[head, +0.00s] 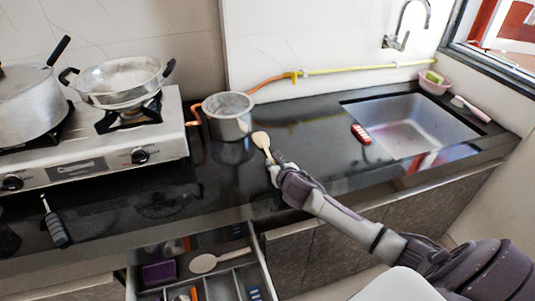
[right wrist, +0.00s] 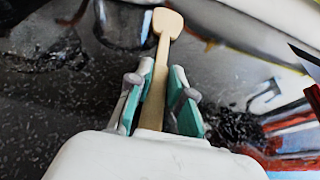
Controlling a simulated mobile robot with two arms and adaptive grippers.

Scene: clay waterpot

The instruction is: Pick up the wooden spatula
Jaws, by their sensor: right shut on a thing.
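The wooden spatula (head: 261,140) has a pale rounded head that points away from me, over the dark counter and just right of the metal pot. My right gripper (head: 274,163) is shut on its handle. In the right wrist view, the spatula (right wrist: 164,45) runs lengthwise between the green-padded fingers of the right gripper (right wrist: 162,75), with its head beyond the fingertips. The lower end of the handle is hidden by the gripper body. I cannot tell how high the spatula is above the counter. My left gripper is not in view.
A metal pot (head: 228,116) stands close by on the counter (head: 310,130). A stove (head: 90,150) with pans is at the left, a sink (head: 412,124) at the right. A red-and-white item (head: 361,134) lies beside the sink. An open drawer (head: 258,262) holds utensils below.

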